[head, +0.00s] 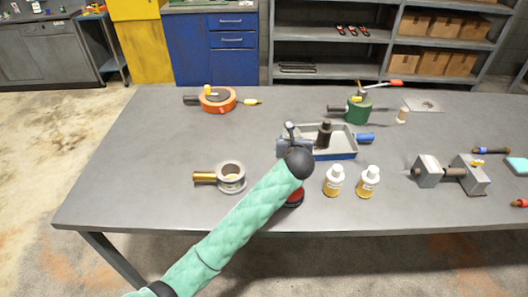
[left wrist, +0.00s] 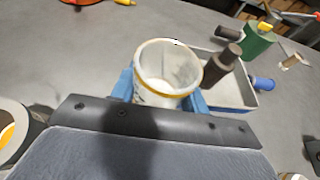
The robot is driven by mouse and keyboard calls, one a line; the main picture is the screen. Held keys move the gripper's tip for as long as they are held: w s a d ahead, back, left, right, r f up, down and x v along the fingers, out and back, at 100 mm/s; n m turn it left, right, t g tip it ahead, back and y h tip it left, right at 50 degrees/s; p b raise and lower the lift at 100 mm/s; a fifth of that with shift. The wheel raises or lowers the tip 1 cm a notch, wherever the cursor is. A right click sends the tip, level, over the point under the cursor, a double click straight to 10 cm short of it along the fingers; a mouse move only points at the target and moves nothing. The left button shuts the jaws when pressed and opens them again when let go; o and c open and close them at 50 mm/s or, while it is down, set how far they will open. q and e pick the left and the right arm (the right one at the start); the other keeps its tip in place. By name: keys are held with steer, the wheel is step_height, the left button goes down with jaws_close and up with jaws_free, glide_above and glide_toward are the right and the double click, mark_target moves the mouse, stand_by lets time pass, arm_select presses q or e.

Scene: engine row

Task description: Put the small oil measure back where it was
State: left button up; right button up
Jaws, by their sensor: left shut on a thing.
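My left gripper (head: 293,147) is shut on a small pale metal measure and holds it beside the left end of a shallow tray. In the left wrist view the measure (left wrist: 168,72) is an open round cup with a yellowish rim, between my blue fingers (left wrist: 160,103). My arm and gripper hide most of it in the head view. A wider metal cup with a brass handle (head: 231,178) stands on the table, left of my gripper, with yellow inside. I cannot tell whether the held measure touches anything below. My right gripper is not in view.
The blue-edged tray (head: 345,154) holds a dark cylinder (head: 325,134). Two white-capped bottles (head: 334,180) stand in front of it. A green can (head: 359,110) is behind, and an orange reel (head: 217,100) is back left. A grey vice-like block (head: 428,171) is right. The table's left part is mostly clear.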

arm_select(q)
steer(key=p, duration=0.4)
glide_above(265, 154)
step_height(265, 154, down, 7)
steer(key=shift+d+f, duration=0.1)
steer(key=shift+f+p, duration=0.4)
step_height(265, 154, down, 2)
steer(key=shift+f+p, duration=0.15)
steer(key=shift+p, duration=0.35)
steer(key=shift+f, duration=0.45)
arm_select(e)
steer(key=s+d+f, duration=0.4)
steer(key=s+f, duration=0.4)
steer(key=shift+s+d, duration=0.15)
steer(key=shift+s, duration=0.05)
arm_select(q)
steer(key=o, duration=1)
steer(key=shift+f, duration=0.15)
